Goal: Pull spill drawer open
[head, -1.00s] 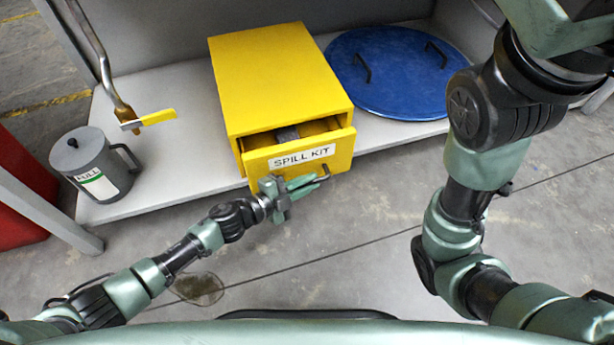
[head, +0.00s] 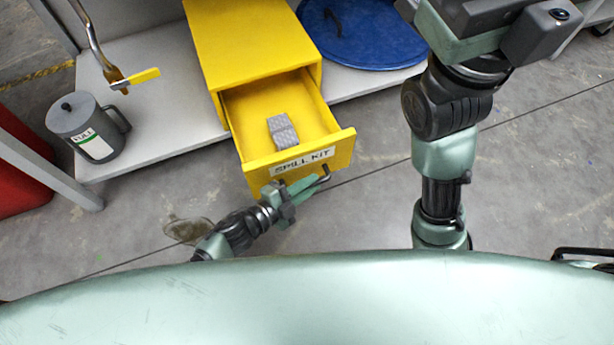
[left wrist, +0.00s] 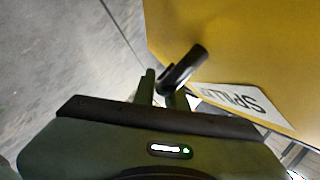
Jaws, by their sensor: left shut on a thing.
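The yellow spill drawer (head: 255,107), labelled SPILL KIT, stands well out of its yellow cabinet (head: 250,45). Its inside is visible, with a grey patterned pad or stack (head: 283,131) in it. My left gripper (head: 312,184) is at the drawer front, shut on the dark drawer handle (head: 325,173). In the left wrist view the handle (left wrist: 185,68) shows between the fingers, beside the yellow drawer front (left wrist: 235,55). My right arm reaches up at the right of the head view; its fingers are out of the picture.
A blue round lid (head: 365,40) lies right of the cabinet. A brownish spill (head: 188,230) is on the floor.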

